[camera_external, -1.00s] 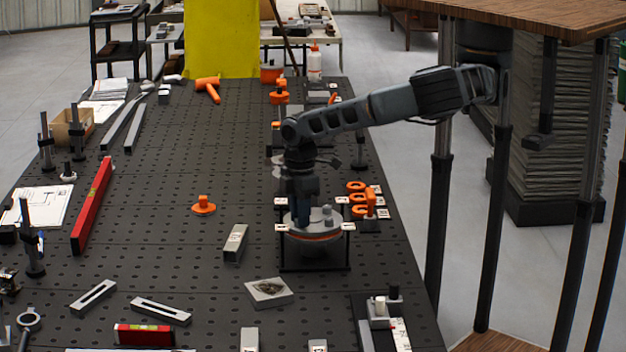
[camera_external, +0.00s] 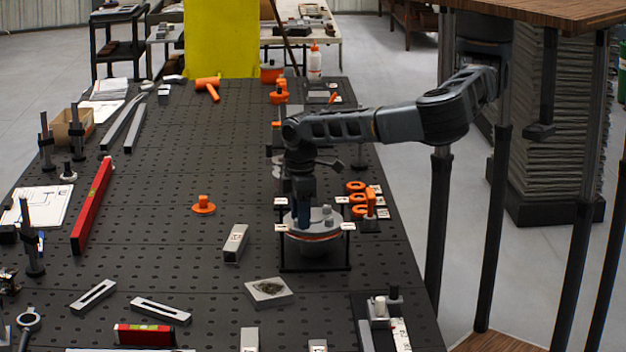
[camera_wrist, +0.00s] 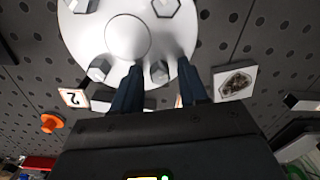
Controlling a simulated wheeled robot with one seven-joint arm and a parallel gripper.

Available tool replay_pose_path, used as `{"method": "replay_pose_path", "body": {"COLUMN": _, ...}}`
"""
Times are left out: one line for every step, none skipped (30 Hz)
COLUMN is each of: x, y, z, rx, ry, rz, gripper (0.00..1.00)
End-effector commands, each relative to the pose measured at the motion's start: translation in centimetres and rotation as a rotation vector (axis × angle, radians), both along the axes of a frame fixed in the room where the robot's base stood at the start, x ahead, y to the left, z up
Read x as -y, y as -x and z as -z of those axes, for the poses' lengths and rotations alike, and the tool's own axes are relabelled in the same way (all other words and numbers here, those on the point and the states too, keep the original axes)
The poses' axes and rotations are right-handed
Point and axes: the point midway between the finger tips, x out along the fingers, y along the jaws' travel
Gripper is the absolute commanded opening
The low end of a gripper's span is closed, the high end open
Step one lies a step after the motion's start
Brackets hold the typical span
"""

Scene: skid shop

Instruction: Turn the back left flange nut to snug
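The round pale flange (camera_external: 305,239) sits on a black frame on the bench, with an orange ring below its top plate. In the wrist view the flange (camera_wrist: 103,38) fills the top middle and carries several hex nuts. My gripper (camera_wrist: 160,70) is open, its two dark fingers on either side of one nut (camera_wrist: 159,73); I cannot tell whether they touch it. Another nut (camera_wrist: 98,69) is to its left. In the external view my gripper (camera_external: 303,216) points down over the flange's left part, hiding the nut beneath; a nut (camera_external: 327,212) shows to its right.
Numbered white tags, one (camera_wrist: 73,97) in the wrist view, surround the flange. A grey block with a dark patch (camera_external: 269,291) lies in front. Orange rings (camera_external: 357,198) lie behind right. An orange knobbed piece (camera_external: 204,206) and a grey bar (camera_external: 236,243) are left, with free bench between.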

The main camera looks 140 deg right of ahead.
Motion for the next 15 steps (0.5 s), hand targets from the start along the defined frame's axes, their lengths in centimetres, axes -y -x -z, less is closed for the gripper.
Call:
{"method": "replay_pose_path", "body": {"x": 0.0, "y": 0.0, "z": 0.0, "rx": 0.000, "ry": 0.000, "rz": 0.000, "gripper": 0.48}}
{"method": "replay_pose_path", "body": {"x": 0.0, "y": 0.0, "z": 0.0, "rx": 0.000, "ry": 0.000, "rz": 0.000, "gripper": 0.49}}
{"method": "replay_pose_path", "body": {"x": 0.0, "y": 0.0, "z": 0.0, "rx": 0.000, "ry": 0.000, "rz": 0.000, "gripper": 0.49}}
{"method": "replay_pose_path", "body": {"x": 0.0, "y": 0.0, "z": 0.0, "rx": 0.000, "ry": 0.000, "rz": 0.000, "gripper": 0.49}}
{"method": "replay_pose_path", "body": {"x": 0.0, "y": 0.0, "z": 0.0, "rx": 0.000, "ry": 0.000, "rz": 0.000, "gripper": 0.49}}
{"method": "replay_pose_path", "body": {"x": 0.0, "y": 0.0, "z": 0.0, "rx": 0.000, "ry": 0.000, "rz": 0.000, "gripper": 0.49}}
{"method": "replay_pose_path", "body": {"x": 0.0, "y": 0.0, "z": 0.0, "rx": 0.000, "ry": 0.000, "rz": 0.000, "gripper": 0.49}}
{"method": "replay_pose_path", "body": {"x": 0.0, "y": 0.0, "z": 0.0, "rx": 0.000, "ry": 0.001, "rz": 0.000, "gripper": 0.49}}
{"method": "replay_pose_path", "body": {"x": 0.0, "y": 0.0, "z": -0.1, "rx": 0.000, "ry": 0.001, "rz": 0.000, "gripper": 0.49}}
{"method": "replay_pose_path", "body": {"x": 0.0, "y": 0.0, "z": -0.3, "rx": 0.000, "ry": 0.001, "rz": 0.000, "gripper": 0.49}}
{"method": "replay_pose_path", "body": {"x": 0.0, "y": 0.0, "z": -0.5, "rx": 0.000, "ry": 0.001, "rz": 0.000, "gripper": 0.49}}
{"method": "replay_pose_path", "body": {"x": 0.0, "y": 0.0, "z": -0.9, "rx": 0.000, "ry": 0.001, "rz": 0.000, "gripper": 0.49}}
{"method": "replay_pose_path", "body": {"x": 0.1, "y": 0.0, "z": -1.2, "rx": 0.000, "ry": 0.002, "rz": 0.000, "gripper": 0.49}}
{"method": "replay_pose_path", "body": {"x": 0.1, "y": 0.0, "z": -1.7, "rx": 0.001, "ry": 0.003, "rz": 0.000, "gripper": 0.49}}
{"method": "replay_pose_path", "body": {"x": 0.0, "y": 0.0, "z": -2.3, "rx": 0.001, "ry": 0.002, "rz": 0.000, "gripper": 0.49}}
